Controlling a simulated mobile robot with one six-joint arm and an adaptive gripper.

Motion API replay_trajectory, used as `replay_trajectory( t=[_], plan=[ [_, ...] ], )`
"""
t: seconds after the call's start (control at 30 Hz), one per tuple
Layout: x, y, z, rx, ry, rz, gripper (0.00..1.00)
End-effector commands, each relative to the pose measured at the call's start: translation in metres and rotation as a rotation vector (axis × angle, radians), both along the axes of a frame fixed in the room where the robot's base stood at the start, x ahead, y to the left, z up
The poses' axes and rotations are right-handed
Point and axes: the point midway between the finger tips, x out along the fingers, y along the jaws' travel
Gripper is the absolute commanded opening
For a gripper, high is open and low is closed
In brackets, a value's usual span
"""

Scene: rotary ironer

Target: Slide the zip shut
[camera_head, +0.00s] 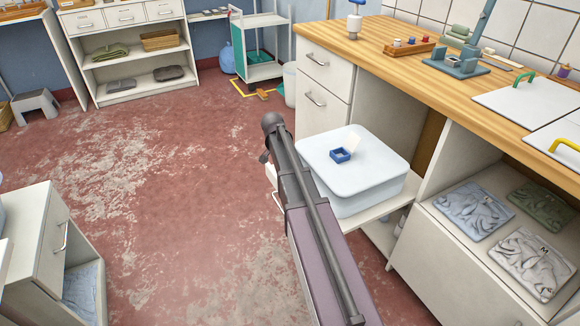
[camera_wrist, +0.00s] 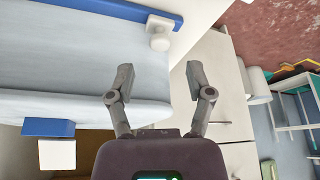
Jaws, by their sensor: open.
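No zip can be made out for certain. A pale blue, rounded case (camera_head: 352,178) sits on a pull-out shelf under the counter; its pale surface (camera_wrist: 70,65) fills the left of the wrist view. A blue strip (camera_wrist: 90,10) runs along its far side there, with a white block and round knob (camera_wrist: 160,43) at the strip's right end. My gripper (camera_wrist: 160,80) is open and empty, its fingers apart, the left one near the case's edge. The knob lies ahead of the gap between them. In the head view my arm hides the gripper.
The wooden counter (camera_head: 400,40) runs above on the right. Folded cloths (camera_head: 472,210) lie on the lower right shelf. The red floor (camera_head: 170,170) left of my arm is mostly clear.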

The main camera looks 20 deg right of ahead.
Motion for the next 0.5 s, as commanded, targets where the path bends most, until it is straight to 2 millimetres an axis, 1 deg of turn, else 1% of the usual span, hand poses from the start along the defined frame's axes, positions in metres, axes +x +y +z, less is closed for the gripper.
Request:
replay_trajectory(
  t=[0.03, 0.2, 0.5],
  plan=[
    [0.001, -0.002, -0.008, 0.000, 0.000, 0.000, 0.67],
    [0.003, -0.007, -0.021, 0.000, 0.000, 0.000, 0.67],
    [0.006, -0.014, -0.038, 0.000, 0.000, 0.000, 0.67]
  ],
)
